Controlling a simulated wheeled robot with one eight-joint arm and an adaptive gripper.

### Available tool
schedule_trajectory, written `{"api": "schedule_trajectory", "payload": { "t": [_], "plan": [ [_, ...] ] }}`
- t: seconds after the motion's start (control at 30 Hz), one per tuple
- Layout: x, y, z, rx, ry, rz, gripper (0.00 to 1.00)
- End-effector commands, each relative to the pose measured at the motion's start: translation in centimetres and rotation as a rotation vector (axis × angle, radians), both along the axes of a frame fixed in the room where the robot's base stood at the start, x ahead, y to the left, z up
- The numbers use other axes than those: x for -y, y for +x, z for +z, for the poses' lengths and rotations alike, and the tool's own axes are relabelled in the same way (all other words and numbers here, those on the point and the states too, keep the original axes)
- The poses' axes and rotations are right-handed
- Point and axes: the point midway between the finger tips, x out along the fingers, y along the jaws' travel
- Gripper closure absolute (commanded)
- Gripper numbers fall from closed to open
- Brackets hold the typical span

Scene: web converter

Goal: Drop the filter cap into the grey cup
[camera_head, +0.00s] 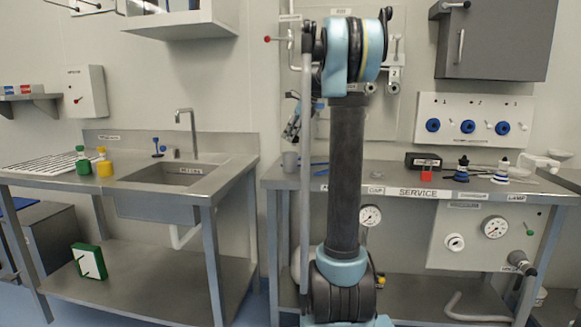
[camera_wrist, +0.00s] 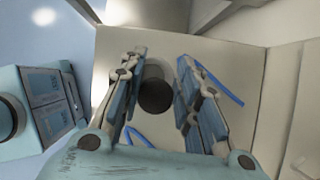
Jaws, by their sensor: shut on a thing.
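My gripper (camera_wrist: 160,62) points down over the left end of the service bench, and in the head view it shows partly behind my arm (camera_head: 292,130). Its fingers are shut on a dark round piece, which I take for the filter cap (camera_wrist: 156,97). The grey cup (camera_head: 290,161) stands upright on the bench below the gripper. In the wrist view a grey rounded shape behind the dark piece looks like the cup (camera_wrist: 154,71). The dark piece hides part of it, and I cannot tell the height between them.
The service bench (camera_head: 400,178) also bears a blue strip (camera_head: 320,163), a black box (camera_head: 423,160), a red piece (camera_head: 428,170) and blue-and-white fittings (camera_head: 463,166). A sink bench (camera_head: 222,165) stands to the left, beyond a gap. The wall is close behind.

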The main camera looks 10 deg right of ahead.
Motion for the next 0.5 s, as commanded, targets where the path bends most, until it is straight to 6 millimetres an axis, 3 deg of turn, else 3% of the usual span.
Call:
{"api": "schedule_trajectory", "payload": {
  "t": [0.1,0.13,0.2,0.5],
  "plan": [
    [0.00,0.00,0.01,0.000,0.000,0.000,1.00],
    [0.00,0.00,0.01,0.000,0.000,0.000,0.63],
    [0.00,0.00,0.01,0.000,0.000,0.000,0.47],
    [-0.01,0.01,0.02,0.000,0.000,0.000,0.47]
  ]
}}
